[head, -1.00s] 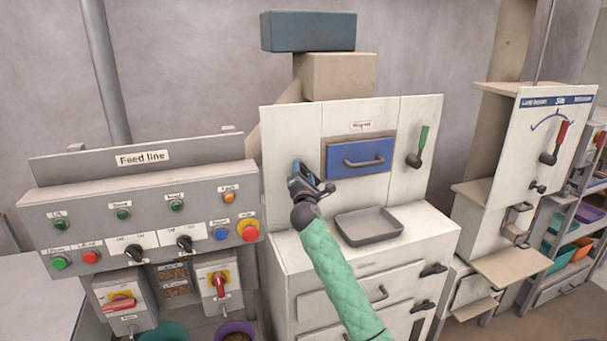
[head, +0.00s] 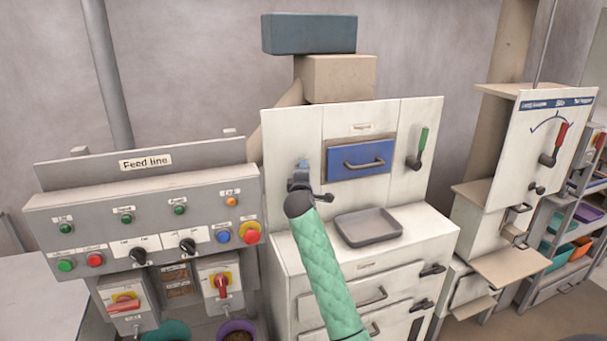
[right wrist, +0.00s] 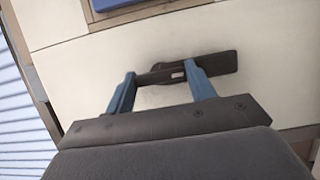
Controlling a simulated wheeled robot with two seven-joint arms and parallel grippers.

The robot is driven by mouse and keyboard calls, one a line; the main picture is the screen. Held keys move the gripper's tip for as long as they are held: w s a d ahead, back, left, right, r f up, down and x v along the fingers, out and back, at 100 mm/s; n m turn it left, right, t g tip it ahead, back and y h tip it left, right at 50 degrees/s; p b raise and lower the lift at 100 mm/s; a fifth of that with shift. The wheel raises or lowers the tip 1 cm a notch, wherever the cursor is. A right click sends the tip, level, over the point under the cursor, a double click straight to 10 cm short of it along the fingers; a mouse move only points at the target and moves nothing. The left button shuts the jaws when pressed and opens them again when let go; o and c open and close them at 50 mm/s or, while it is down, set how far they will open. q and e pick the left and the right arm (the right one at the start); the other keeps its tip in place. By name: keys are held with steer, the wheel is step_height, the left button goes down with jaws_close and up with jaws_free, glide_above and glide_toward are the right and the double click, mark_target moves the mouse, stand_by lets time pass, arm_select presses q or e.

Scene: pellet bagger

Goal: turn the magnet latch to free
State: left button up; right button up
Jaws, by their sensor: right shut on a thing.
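The magnet latch is a flat black handle (right wrist: 218,63) on the pale cabinet panel, left of the blue magnet drawer (head: 360,158). In the right wrist view it runs across the panel, with its longer bare end past the right finger. My right gripper (right wrist: 162,84) is shut on the latch, with blue fingers on either side of its narrow part. In the head view my right gripper (head: 301,170) is against the panel and hides most of the latch. The drawer is shut. My left gripper is not in view.
A green-handled lever (head: 420,148) is on the panel right of the drawer. A grey tray (head: 368,239) sits on the ledge below. The feed line panel (head: 140,215), with buttons and knobs, stands left. A scale cabinet with a red lever (head: 559,143) stands right.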

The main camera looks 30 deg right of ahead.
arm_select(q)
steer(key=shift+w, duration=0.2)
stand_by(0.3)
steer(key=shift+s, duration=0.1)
arm_select(e)
steer(key=o, duration=1)
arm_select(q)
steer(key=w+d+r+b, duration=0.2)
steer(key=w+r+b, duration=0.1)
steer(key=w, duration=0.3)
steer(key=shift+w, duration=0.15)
arm_select(e)
steer(key=shift+v, duration=3.85)
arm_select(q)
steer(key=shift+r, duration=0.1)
